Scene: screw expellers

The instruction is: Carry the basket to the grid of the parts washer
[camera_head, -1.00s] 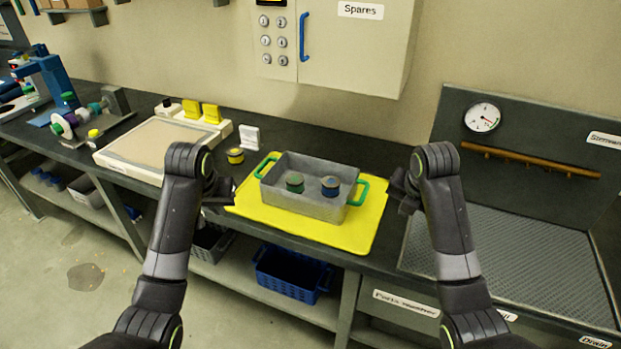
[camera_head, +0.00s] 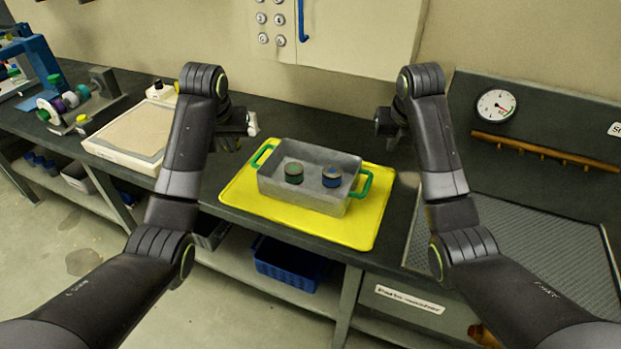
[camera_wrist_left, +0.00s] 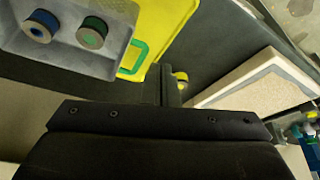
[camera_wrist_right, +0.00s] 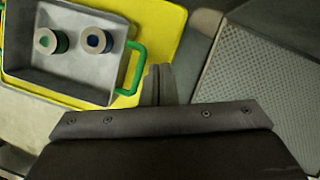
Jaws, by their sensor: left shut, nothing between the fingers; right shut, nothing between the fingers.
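The grey basket (camera_head: 305,195) with two green handles stands on a yellow mat (camera_head: 345,232) and holds a green-banded spool (camera_head: 293,173) and a blue-banded spool (camera_head: 331,177). The basket shows in the left wrist view (camera_wrist_left: 92,66) and the right wrist view (camera_wrist_right: 70,82). My left gripper (camera_head: 230,141) is shut and empty, above and behind the left handle (camera_head: 262,155). My right gripper (camera_head: 388,135) is shut and empty, above and behind the right handle (camera_head: 366,184). Neither touches the basket. The parts washer's grid (camera_head: 510,240) lies at right, partly behind my right arm.
The washer's back panel carries a gauge (camera_head: 496,106) and a brown pipe (camera_head: 540,150). A pale tray (camera_head: 130,135) stands left on the dark bench. A wall cabinet (camera_head: 350,35) hangs above. A blue crate (camera_head: 290,268) sits on the shelf below.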

